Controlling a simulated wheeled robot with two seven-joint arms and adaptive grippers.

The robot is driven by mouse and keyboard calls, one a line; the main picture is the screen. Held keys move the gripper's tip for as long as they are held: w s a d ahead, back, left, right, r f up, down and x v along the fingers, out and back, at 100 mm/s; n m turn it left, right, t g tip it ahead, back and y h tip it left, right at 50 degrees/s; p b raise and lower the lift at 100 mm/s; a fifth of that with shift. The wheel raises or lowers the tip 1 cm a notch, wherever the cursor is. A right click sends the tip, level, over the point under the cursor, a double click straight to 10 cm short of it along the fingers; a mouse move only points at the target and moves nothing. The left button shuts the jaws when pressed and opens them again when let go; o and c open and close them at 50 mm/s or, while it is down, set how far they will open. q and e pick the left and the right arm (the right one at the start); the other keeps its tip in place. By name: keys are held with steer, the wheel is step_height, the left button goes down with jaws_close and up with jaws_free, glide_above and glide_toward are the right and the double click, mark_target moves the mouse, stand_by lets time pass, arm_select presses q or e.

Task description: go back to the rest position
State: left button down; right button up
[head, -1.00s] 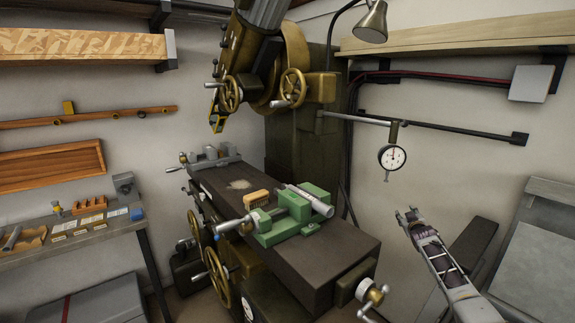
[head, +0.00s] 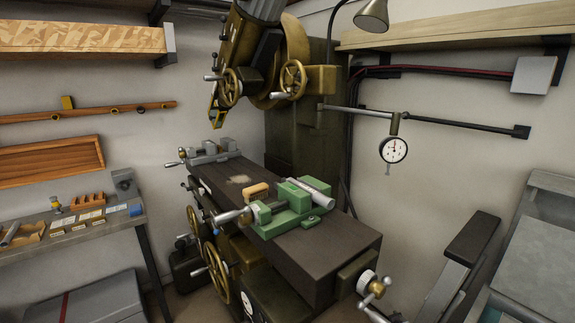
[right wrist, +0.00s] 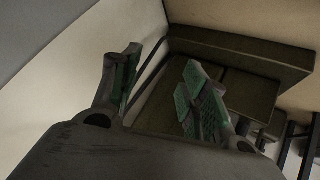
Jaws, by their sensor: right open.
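My right gripper (right wrist: 160,95) shows in the right wrist view with its two green-padded fingers apart and nothing between them. It is out of the head view now. My left gripper is not in either view. In the head view the milling machine's table (head: 335,250) stands in the middle, with a green vise (head: 290,212) on it. A silver cylinder (head: 310,194) lies on the vise. No gripper is touching these.
A dial gauge (head: 393,149) hangs from an arm at the right of the machine. A workbench (head: 75,235) with small parts stands at the left. A dark padded piece (head: 472,238) and grey panels (head: 540,255) are at the right.

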steer(key=s+a+f+g+b, duration=0.1)
steer(key=s+a+f+g, duration=0.15)
steer(key=s+f, duration=1)
steer(key=s+a+f+g+b, duration=0.15)
steer(key=s+a+f, duration=0.25)
steer(key=s+f, duration=0.85)
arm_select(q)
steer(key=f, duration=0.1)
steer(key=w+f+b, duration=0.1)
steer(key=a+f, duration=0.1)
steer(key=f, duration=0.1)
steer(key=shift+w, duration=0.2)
arm_select(e)
steer(key=s+a+f+g, duration=0.1)
steer(key=s+f, duration=0.1)
steer(key=s, duration=1)
steer(key=s+a+f+g, duration=0.1)
steer(key=s+f, duration=0.2)
steer(key=s, duration=0.9)
steer(key=s+a+f+g+y, duration=0.1)
steer(key=s+f+g, duration=0.1)
steer(key=s, duration=1)
steer(key=shift+f, duration=0.65)
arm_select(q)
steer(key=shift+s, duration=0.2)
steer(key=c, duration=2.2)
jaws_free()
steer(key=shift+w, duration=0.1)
arm_select(e)
steer(key=shift+w, duration=0.1)
